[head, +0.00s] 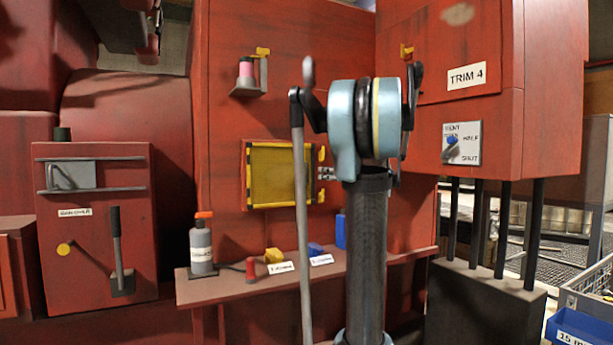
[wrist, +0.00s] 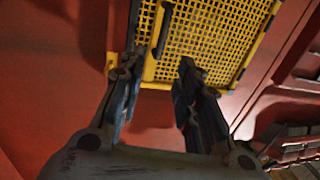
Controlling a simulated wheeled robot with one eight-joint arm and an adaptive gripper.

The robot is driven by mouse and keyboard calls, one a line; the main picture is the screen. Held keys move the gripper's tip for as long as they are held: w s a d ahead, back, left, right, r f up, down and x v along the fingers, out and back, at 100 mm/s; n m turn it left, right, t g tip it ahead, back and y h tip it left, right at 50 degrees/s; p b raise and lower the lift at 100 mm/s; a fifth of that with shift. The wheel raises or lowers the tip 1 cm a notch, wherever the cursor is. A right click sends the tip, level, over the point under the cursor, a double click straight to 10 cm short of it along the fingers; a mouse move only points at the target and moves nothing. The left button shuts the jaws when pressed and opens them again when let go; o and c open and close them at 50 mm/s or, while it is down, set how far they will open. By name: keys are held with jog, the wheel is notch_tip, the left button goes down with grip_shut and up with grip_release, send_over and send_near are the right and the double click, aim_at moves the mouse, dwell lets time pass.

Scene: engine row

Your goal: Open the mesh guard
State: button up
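The mesh guard (head: 283,176) is a yellow-framed mesh panel on the red machine wall. It looks shut over its opening in the head view, partly covered by my arm. In the head view my arm hides most of the gripper.
A red shelf (head: 240,287) runs below the guard, bearing a grey bottle (head: 201,247) and small coloured items. A lever box (head: 95,225) stands left. The TRIM 4 cabinet (head: 550,90) stands right, with a selector switch (head: 451,142). A blue bin (head: 580,328) sits lower right.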

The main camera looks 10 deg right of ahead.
aim_at(307, 181)
jog(key=x, duration=1.4)
jog(key=shift+a, duration=0.1)
grip_shut()
